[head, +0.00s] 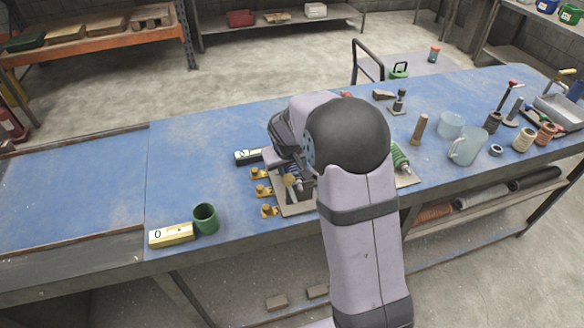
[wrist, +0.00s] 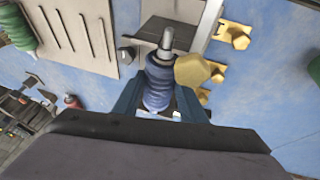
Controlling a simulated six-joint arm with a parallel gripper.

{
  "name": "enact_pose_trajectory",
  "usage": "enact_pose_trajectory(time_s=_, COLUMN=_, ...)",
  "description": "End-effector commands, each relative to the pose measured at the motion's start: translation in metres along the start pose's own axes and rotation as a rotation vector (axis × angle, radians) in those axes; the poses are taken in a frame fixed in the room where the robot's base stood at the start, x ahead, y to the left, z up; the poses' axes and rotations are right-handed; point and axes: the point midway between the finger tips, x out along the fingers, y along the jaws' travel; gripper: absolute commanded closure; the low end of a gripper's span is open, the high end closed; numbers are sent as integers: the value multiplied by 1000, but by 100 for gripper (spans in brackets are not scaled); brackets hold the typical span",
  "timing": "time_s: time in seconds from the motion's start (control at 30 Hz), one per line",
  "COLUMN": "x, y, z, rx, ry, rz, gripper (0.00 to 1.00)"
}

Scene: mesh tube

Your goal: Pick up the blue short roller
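The blue short roller (wrist: 158,85) stands in the middle of the wrist view, a ribbed dark blue body with a grey metal pin at its end. My gripper (wrist: 158,98) has one finger on each side of it. Gaps show between the fingers and the roller, so the gripper looks open around it. The roller's lower part is hidden by the gripper body. In the head view my arm covers most of the gripper, and only a small part of the roller (head: 292,169) shows beside it.
A brass hexagonal piece (wrist: 192,70) sits right beside the roller. Several brass fittings (head: 262,190) line the left of the light plate (head: 296,208). A green spring (head: 399,158) is right of my arm. A green cup (head: 206,219) and yellow block (head: 171,235) stand front left. The blue bench is clear further left.

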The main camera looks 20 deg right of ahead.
Motion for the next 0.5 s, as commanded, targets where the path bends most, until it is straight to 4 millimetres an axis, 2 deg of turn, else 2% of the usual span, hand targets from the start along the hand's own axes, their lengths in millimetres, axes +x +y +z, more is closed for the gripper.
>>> enact_pose_trajectory(time_s=0.33, x=-2, y=0, z=-2, rx=0, ry=3, rz=0, gripper=92)
enact_pose_trajectory(time_s=0.5, x=-15, y=4, z=-8, rx=1, ry=7, rz=2, gripper=92)
